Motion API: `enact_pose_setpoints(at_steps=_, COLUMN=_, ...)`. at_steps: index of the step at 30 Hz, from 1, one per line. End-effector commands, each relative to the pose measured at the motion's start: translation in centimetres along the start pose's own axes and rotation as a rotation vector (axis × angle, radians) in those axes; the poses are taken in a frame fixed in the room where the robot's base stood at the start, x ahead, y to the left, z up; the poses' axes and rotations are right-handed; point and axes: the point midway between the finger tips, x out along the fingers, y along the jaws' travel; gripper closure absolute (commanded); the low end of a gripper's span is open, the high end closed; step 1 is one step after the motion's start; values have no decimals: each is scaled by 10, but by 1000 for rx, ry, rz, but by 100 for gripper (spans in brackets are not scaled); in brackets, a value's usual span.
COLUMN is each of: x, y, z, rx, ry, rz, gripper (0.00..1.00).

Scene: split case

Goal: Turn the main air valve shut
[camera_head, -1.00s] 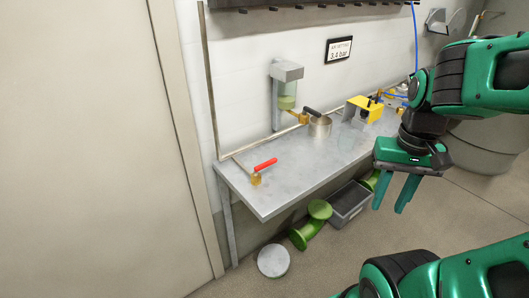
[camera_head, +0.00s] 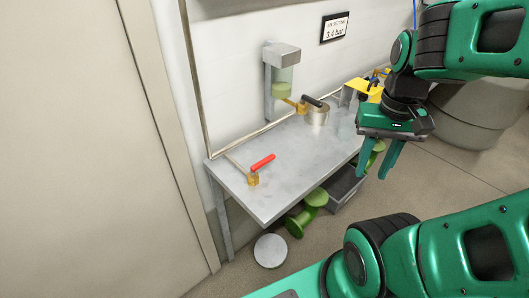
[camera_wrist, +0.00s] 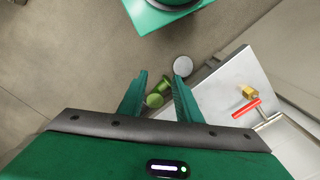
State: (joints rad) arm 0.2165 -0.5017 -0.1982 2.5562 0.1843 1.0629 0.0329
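A valve with a red lever handle (camera_head: 262,162) on a brass body (camera_head: 253,180) sits at the left end of the grey bench (camera_head: 275,207), joined to a thin pipe. The red handle also shows in the wrist view (camera_wrist: 246,107), right of my fingers. A second brass valve with a black handle (camera_head: 312,101) sits by the wall-mounted dispenser. My gripper (camera_head: 386,160) is open and empty, pointing down, to the right of the red valve and apart from it. The wrist view shows a gap between its fingertips (camera_wrist: 160,82).
A dispenser (camera_head: 282,80) hangs on the wall above a metal cup (camera_head: 317,115). A yellow device (camera_head: 362,88) stands farther right. A sign (camera_head: 335,27) reads 3.4 bar. Green spools (camera_head: 306,215), a grey bin (camera_head: 344,186) and a pale disc (camera_head: 270,251) lie on the floor below.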

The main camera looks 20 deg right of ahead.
Motion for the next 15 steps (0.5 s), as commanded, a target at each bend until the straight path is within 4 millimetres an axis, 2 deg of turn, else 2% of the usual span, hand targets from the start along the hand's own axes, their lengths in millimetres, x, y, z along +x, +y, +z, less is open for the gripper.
enact_pose_setpoints(at_steps=5, x=-12, y=-40, z=-38, rx=134, ry=13, rz=34, gripper=69)
enact_pose_setpoints(at_steps=9, x=-19, y=-99, z=-71, rx=294, ry=30, rz=45, gripper=69)
enact_pose_setpoints(at_steps=15, x=-18, y=-188, z=-97, rx=502, ry=28, rz=27, gripper=69)
